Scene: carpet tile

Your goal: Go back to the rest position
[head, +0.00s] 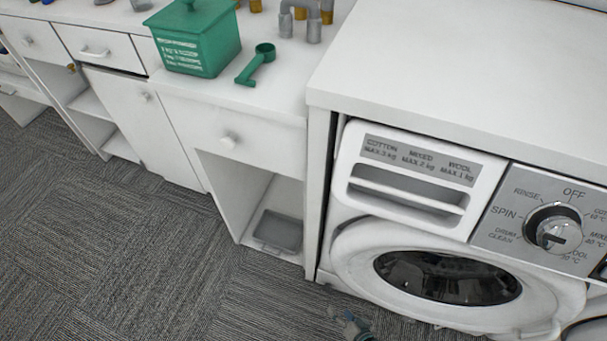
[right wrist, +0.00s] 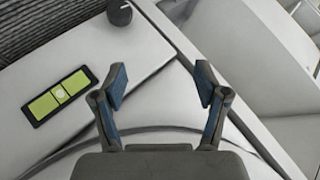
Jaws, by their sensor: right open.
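My right gripper (head: 352,324) shows only in part at the bottom edge of the head view, low in front of the washing machine (head: 450,75). In the right wrist view my right gripper (right wrist: 161,80) is open, with its two blue-padded fingers apart and nothing between them. White machine surfaces lie beyond the fingers. My left gripper is not in view.
The detergent drawer (head: 400,193), round door (head: 350,262) and dial (head: 553,230) face me. A green-lit display (right wrist: 60,97) shows in the wrist view. A green box (head: 195,45) and green scoop (head: 257,63) rest on the left counter. Carpet (head: 130,250) is clear at left.

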